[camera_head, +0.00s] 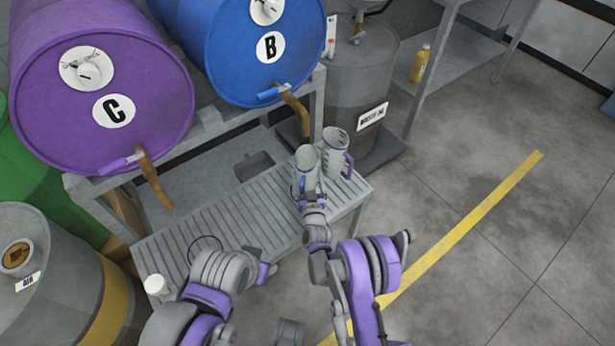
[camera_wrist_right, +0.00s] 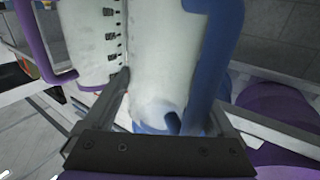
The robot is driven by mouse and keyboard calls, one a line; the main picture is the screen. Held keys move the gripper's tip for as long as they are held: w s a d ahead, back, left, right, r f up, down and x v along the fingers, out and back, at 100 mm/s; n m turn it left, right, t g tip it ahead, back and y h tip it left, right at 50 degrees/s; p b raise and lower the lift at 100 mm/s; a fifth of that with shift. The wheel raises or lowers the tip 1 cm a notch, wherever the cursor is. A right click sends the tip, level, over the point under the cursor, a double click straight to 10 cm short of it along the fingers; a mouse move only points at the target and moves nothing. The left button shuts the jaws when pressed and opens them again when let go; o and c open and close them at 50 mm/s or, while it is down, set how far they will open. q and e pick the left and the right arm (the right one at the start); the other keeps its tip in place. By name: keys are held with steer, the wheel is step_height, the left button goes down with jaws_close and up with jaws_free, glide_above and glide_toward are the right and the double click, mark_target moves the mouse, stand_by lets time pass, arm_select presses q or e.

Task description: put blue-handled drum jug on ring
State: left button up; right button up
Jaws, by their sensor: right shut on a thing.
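The blue-handled drum jug (camera_head: 306,158) is pale grey and stands upright over the far right end of the slatted bench. My right gripper (camera_head: 308,192) is shut on it. In the right wrist view the fingers lie either side of the jug's pale body (camera_wrist_right: 155,60), with the blue handle (camera_wrist_right: 213,55) on the right. I cannot tell whether its base touches the slats. A thin dark ring (camera_head: 205,243) lies on the bench's left part, partly hidden by my left arm. My left gripper (camera_head: 260,270) is near the bench's front edge; its fingers are unclear.
A purple-handled jug (camera_head: 334,152) stands close right of the blue-handled one. The slatted bench (camera_head: 215,205) is clear in its middle. A white cup (camera_head: 157,286) stands at its left end.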

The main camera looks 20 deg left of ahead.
steer(key=shift+f, duration=0.2)
steer(key=o, duration=1.3)
steer(key=shift+r, duration=0.15)
steer(key=shift+r, duration=0.15)
steer(key=b+v, duration=0.6)
steer(key=v, duration=0.6)
